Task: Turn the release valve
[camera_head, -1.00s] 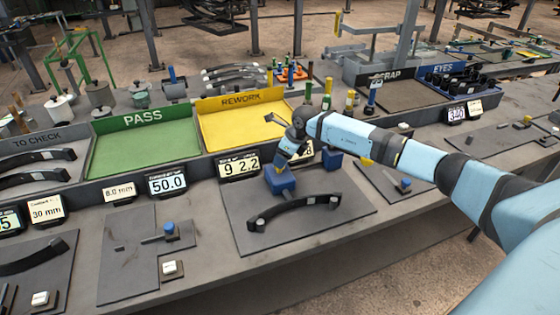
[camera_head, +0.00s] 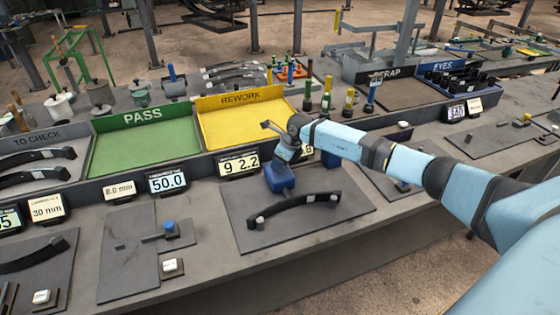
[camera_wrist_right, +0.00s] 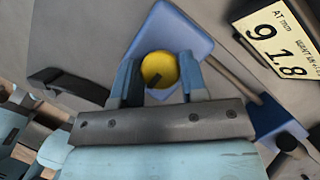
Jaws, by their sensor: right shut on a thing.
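The release valve appears as a round yellow knob (camera_wrist_right: 158,68) with a dark mark, on top of a blue block (camera_wrist_right: 180,28) in the right wrist view. The block (camera_head: 279,179) stands behind a black curved spring (camera_head: 294,206) on a grey plate in the head view. My right gripper (camera_wrist_right: 157,84) is shut on the yellow knob, one finger on each side. In the head view my right gripper (camera_head: 284,158) is just above the block and hides the knob. My left gripper is not in view.
A display (camera_head: 239,164) reading 9 2.2 stands left of the block. Another display (camera_wrist_right: 285,38) reads 9 1.8 in the right wrist view. The green PASS tray (camera_head: 145,150) and yellow REWORK tray (camera_head: 235,125) are behind. A blue knob fixture (camera_head: 168,227) is front left.

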